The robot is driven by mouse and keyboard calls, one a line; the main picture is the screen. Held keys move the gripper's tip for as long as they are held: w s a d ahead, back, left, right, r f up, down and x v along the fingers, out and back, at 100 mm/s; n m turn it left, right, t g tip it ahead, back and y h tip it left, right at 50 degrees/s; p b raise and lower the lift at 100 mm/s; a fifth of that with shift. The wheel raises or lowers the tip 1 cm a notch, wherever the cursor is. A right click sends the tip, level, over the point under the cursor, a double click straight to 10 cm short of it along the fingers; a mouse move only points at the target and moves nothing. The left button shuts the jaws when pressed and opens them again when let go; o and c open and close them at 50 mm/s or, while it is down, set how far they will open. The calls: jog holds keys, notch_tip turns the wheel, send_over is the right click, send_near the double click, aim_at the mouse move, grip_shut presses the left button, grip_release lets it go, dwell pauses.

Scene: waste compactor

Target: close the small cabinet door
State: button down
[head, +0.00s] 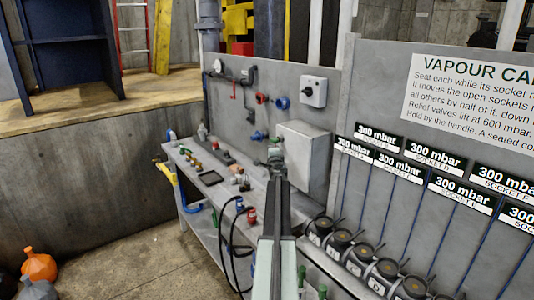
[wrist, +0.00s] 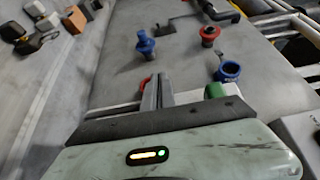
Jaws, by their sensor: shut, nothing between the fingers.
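A small grey cabinet (head: 308,160) is mounted on the grey back panel above the workbench, near the middle of the head view. I cannot clearly tell how far its door stands open. My gripper (head: 276,158) is at the cabinet's left side in the head view, over the bench; whether it touches the cabinet is not clear. In the wrist view my gripper (wrist: 157,92) is shut and empty, pointing at the panel with its fittings. My arm hides part of the bench below the cabinet.
The workbench (head: 205,190) carries several small parts and a dark tablet. Blue fittings (wrist: 145,43) and red fittings (wrist: 209,35) stick out of the panel near my gripper. A row of labelled canisters (head: 340,240) stands at the right. Open floor (head: 130,262) lies left.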

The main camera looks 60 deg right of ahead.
jog(key=shift+s+d, duration=0.2)
jog(key=shift+d, duration=0.3)
jog(key=shift+s+d+r, duration=0.1)
jog(key=shift+s+d, duration=0.05)
jog(key=shift+s, duration=0.05)
jog(key=w+a, duration=0.6)
jog(key=a, duration=0.7)
jog(key=shift+w+a, duration=0.15)
jog(key=shift+a, duration=0.05)
